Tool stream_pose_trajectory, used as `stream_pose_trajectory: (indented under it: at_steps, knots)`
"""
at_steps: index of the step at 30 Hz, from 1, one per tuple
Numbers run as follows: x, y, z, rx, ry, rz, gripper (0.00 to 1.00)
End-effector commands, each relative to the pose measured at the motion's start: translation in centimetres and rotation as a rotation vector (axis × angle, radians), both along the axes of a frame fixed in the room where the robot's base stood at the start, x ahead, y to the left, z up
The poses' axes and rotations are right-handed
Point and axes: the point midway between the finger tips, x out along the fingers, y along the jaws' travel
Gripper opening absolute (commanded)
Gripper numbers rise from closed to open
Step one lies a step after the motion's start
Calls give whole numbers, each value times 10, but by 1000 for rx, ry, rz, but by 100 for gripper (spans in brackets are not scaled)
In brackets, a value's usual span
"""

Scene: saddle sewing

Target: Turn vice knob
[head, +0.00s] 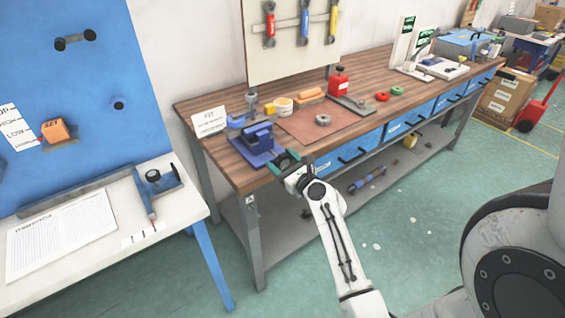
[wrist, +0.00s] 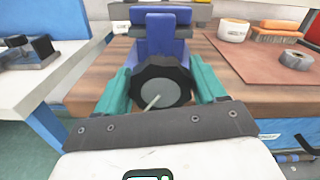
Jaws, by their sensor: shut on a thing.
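The blue vice (head: 258,142) stands at the near left corner of the wooden workbench. In the wrist view the vice (wrist: 161,37) is straight ahead, with its dark jaws at the top. Its black scalloped knob (wrist: 160,88) with a grey centre faces me. My gripper (head: 286,164) is at the front of the vice, at the bench edge. In the wrist view the green fingers of my gripper (wrist: 162,92) are on the left and right sides of the knob, shut on it. In the head view the knob is mostly hidden by the gripper.
The workbench (head: 220,103) carries a brown mat (head: 309,121) with a grey ring (head: 323,119) on it, right of the vice. A red bottle (head: 338,81) stands behind. A white table (head: 110,222) with a blue panel (head: 85,90) is to the left.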

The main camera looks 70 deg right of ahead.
Motion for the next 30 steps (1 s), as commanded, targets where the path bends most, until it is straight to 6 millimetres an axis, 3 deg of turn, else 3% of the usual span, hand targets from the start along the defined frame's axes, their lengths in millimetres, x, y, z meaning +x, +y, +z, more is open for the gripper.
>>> stream_pose_trajectory:
  at_steps: [30]
  knots:
    - [2,3,-6,-825,506,1,40]
